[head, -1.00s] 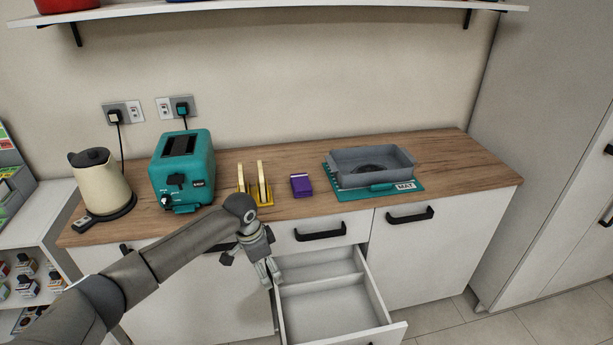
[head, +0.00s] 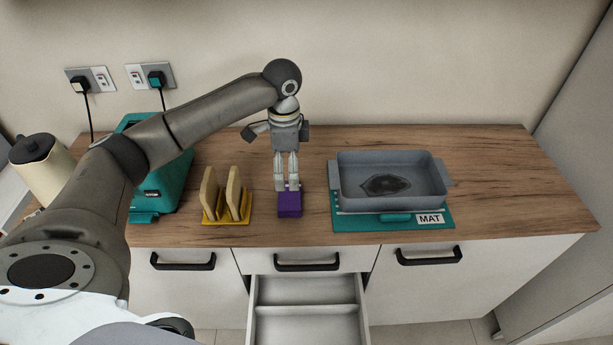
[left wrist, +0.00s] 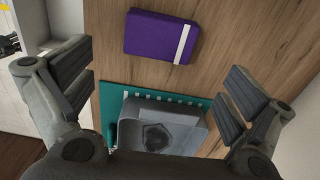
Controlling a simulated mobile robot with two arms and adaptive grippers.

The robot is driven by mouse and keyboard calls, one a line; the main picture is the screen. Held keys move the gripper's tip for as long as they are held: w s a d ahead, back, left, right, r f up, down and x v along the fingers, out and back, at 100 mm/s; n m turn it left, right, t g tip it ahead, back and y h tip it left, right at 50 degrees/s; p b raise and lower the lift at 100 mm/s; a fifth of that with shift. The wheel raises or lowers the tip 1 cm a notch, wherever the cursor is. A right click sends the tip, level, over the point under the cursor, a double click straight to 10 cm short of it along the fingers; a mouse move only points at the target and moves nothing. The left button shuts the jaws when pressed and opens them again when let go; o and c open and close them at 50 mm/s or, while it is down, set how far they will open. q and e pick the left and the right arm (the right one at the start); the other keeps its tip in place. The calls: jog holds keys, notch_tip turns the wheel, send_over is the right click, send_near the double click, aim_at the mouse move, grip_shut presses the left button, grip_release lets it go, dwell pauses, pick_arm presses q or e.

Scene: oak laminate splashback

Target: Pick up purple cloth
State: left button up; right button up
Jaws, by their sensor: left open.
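The purple cloth (head: 290,205), folded into a small block with a pale stripe, lies on the wooden worktop between the toast rack and the baking dish. In the left wrist view the cloth (left wrist: 155,37) lies flat beyond the fingers, with bare wood around it. My left gripper (head: 287,186) points down over the cloth and hides its back part. In the left wrist view the left gripper (left wrist: 158,96) is open and empty, its fingers wide apart. My right gripper is not in view.
A yellow toast rack (head: 228,212) with slices stands left of the cloth. A grey baking dish (head: 390,199) sits on a teal mat (head: 350,224) to the right. A teal toaster (head: 150,195) is partly behind my arm. A drawer (head: 305,325) stands open below.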

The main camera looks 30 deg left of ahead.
aim_at(289, 195)
pick_arm(q)
jog(key=f, duration=0.3)
jog(key=shift+s+f, duration=0.4)
jog(key=shift+f+p, duration=0.3)
jog(key=shift+f, duration=0.05)
jog(key=f, duration=0.1)
jog(key=f+p, duration=0.1)
jog(key=f, duration=0.3)
jog(key=shift+w, duration=0.35)
jog(key=shift+f, duration=0.35)
jog(key=shift+c, duration=1.6)
jog(key=c, duration=0.4)
jog(key=shift+c, duration=0.3)
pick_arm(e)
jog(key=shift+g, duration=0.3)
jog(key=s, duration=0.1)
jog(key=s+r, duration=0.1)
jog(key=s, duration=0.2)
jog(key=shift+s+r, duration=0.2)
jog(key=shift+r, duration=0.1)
